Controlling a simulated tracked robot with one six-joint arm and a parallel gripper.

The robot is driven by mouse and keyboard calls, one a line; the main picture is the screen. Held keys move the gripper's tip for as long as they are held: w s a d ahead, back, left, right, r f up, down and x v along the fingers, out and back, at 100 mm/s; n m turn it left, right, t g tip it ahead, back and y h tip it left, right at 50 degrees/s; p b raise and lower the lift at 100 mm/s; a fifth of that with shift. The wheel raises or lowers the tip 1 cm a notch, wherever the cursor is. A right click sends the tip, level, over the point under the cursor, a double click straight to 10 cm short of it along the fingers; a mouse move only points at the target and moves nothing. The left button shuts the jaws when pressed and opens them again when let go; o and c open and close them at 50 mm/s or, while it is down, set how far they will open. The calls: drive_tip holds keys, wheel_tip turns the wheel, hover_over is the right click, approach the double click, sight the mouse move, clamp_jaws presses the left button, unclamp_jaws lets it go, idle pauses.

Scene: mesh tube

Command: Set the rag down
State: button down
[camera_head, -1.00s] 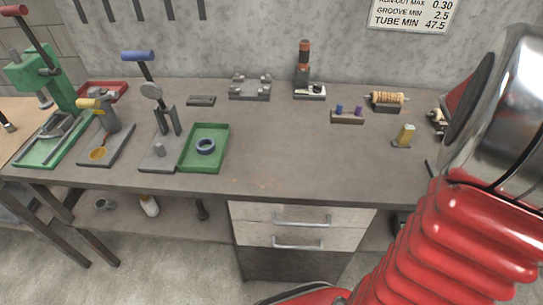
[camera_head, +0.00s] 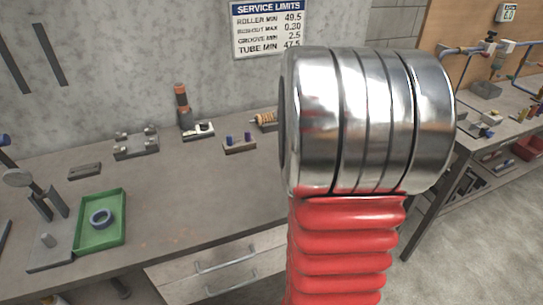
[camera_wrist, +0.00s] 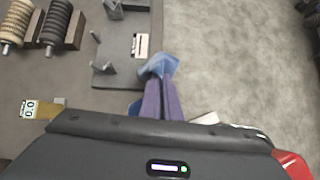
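The rag (camera_wrist: 158,66) is a crumpled blue cloth at the tips of my gripper in the wrist view. My gripper (camera_wrist: 160,82) has two purple fingers close together, shut on the rag. A bit more blue shows to the left of the fingers. The rag appears in the picture at the bench's edge, with floor to the right; its height above the bench cannot be told. In the head view my arm's metal joint and red sleeve fill the middle, and neither the gripper nor the rag shows.
In the wrist view, two ribbed rollers (camera_wrist: 54,25), a grey fixture plate (camera_wrist: 122,70) and a yellow gauge (camera_wrist: 44,110) lie on the bench.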

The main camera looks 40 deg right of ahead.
drive_tip(key=w+a+f+n+t, duration=0.1)
drive_tip(key=w+a+n+t, duration=0.35)
drive_tip(key=w+a, duration=0.55)
drive_tip(key=w+a+f+n+t, duration=0.25)
drive_tip(key=w+a+n, duration=0.45)
drive_tip(key=w, duration=0.5)
drive_tip(key=w+a+n+t, duration=0.1)
drive_tip(key=w+a, duration=0.1)
drive_tip(key=a, duration=0.2)
drive_tip(key=w+a+n+t+y, duration=0.1)
drive_tip(key=w+a, duration=0.1)
drive_tip(key=a, duration=0.3)
drive_tip(key=w+a+n+y, duration=0.1)
drive_tip(key=w+a+n, duration=0.1)
drive_tip(key=a, duration=0.3)
drive_tip(key=shift+w+f+t, duration=0.2)
drive_tip(key=shift+w+t, duration=0.1)
drive_tip(key=shift+t, duration=0.1)
drive_tip(key=a+n+y, duration=0.1)
drive_tip(key=a, duration=0.3)
drive_tip(key=w+a+n+t+y, duration=0.1)
drive_tip(key=a+n, duration=0.1)
drive_tip(key=a, duration=0.2)
drive_tip(key=w+a+n, duration=0.1)
drive_tip(key=a, duration=0.4)
drive_tip(key=shift+f+n+y, duration=0.25)
drive_tip(key=shift+f+y, duration=0.15)
drive_tip(key=shift+d, duration=0.15)
